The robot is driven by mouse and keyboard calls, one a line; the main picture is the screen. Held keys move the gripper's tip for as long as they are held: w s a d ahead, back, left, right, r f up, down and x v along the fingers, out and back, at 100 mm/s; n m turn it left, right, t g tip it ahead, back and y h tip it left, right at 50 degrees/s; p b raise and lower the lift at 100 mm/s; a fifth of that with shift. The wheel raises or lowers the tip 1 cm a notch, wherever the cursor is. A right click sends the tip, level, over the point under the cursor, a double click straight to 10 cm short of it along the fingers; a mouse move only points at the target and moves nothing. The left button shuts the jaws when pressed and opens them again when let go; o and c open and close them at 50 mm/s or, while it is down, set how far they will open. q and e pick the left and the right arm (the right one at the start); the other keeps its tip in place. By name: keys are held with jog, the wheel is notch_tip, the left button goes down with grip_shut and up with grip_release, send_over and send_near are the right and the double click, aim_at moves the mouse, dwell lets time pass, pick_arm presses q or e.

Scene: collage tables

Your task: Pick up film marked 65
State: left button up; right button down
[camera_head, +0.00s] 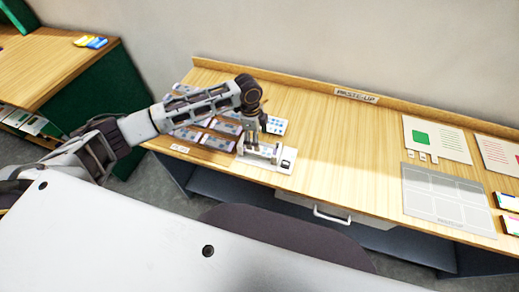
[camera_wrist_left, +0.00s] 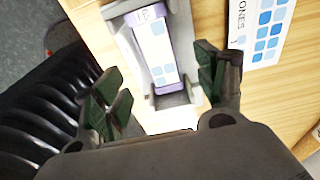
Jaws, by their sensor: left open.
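My left gripper (camera_head: 264,146) is open over a pale holder (camera_head: 283,168) on the wooden table. In the left wrist view, a purple-edged film piece (camera_wrist_left: 157,53) with a white face and pale blue squares lies in the holder (camera_wrist_left: 183,99). The fingers of my left gripper (camera_wrist_left: 158,82) are spread on either side of it; I cannot tell if they touch it. Its end has a small mark that I cannot read surely. Several other film pieces (camera_head: 217,142) lie in rows left of the holder; their marks are too small to read. My right gripper is not in view.
A white card with blue squares (camera_wrist_left: 266,30) lies beside the holder. A grey gridded mat (camera_head: 445,195) and printed sheets (camera_head: 437,138) lie at the right. The table middle (camera_head: 345,140) is clear. A back ledge has a PASTE-UP sign (camera_head: 356,96).

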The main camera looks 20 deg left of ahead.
aim_at(267, 151)
pick_arm(q)
jog(key=shift+f, duration=0.15)
jog(key=shift+s+d+f+p, duration=0.1)
jog(key=shift+d+f+p, duration=0.15)
jog(key=shift+f, duration=1)
jog(key=shift+d+f+p, duration=0.15)
jog(key=shift+f+p, duration=0.1)
jog(key=shift+f, duration=0.95)
jog(key=c, duration=1)
